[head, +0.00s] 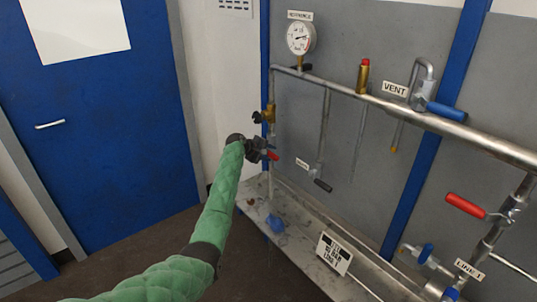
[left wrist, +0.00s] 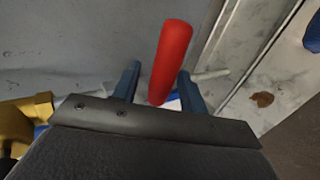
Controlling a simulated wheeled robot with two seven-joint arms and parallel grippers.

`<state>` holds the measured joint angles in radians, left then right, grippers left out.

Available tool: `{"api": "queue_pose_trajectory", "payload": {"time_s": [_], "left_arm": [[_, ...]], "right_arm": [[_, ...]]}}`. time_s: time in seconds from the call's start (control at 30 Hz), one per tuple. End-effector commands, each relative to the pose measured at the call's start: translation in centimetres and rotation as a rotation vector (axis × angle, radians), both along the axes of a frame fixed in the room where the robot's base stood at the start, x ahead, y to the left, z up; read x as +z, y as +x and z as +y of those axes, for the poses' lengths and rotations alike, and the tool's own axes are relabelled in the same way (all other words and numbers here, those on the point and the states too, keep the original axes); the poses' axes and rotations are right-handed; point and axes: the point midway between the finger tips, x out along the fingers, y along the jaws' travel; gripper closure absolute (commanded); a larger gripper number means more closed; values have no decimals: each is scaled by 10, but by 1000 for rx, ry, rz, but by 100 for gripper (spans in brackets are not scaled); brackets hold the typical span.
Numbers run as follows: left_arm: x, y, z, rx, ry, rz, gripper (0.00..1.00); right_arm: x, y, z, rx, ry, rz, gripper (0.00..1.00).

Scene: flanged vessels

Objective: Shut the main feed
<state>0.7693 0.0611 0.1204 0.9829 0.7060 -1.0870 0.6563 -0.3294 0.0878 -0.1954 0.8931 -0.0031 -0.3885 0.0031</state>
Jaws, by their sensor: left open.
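My left gripper (head: 268,150) is at the left end of the pipework, beside a vertical pipe with a brass fitting (head: 270,113). A red valve handle (head: 273,156) shows just past its fingers. In the left wrist view the red handle (left wrist: 172,58) stands between the two spread blue-grey fingers (left wrist: 160,72), and its lower end is near the gripper body. Contact with either finger cannot be told. The gripper is open. No label reading main feed is legible. My right gripper is not in view.
Another red lever (head: 466,206) sits at the right above the LINE 1 label (head: 470,268). A blue lever (head: 446,111) is by the VENT label (head: 395,88). A gauge (head: 299,38) tops the pipe. A ledge (head: 300,238) runs below. Floor at left is clear.

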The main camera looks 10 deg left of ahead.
Motion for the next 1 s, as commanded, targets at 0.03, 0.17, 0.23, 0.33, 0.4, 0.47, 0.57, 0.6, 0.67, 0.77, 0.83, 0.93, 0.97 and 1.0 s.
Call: {"api": "queue_pose_trajectory", "payload": {"time_s": [0.03,0.17,0.23,0.33,0.4,0.47,0.57,0.6,0.67,0.77,0.83,0.93,0.97,1.0], "left_arm": [[0,0,0,0,0,0,57],[2,-4,4,0,0,0,57],[5,-9,8,0,0,-2,57],[11,-18,15,1,2,-1,57],[17,-24,20,0,1,-2,57],[22,-30,25,1,1,-2,57],[30,-39,32,1,1,-2,57],[32,-42,35,0,1,-1,57],[36,-45,37,1,0,-1,57],[40,-49,40,0,0,0,57],[42,-50,41,0,0,0,57],[43,-50,41,0,0,0,57],[43,-50,41,0,0,0,57],[43,-50,41,0,0,0,57]], "right_arm": [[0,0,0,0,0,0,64],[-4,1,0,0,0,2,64],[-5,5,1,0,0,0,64],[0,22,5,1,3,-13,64],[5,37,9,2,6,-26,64],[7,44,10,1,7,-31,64],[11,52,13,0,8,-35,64],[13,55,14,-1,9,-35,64],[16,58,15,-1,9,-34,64],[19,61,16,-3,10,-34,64],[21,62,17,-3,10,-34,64],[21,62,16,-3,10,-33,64],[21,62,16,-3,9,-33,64],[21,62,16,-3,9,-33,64]]}}
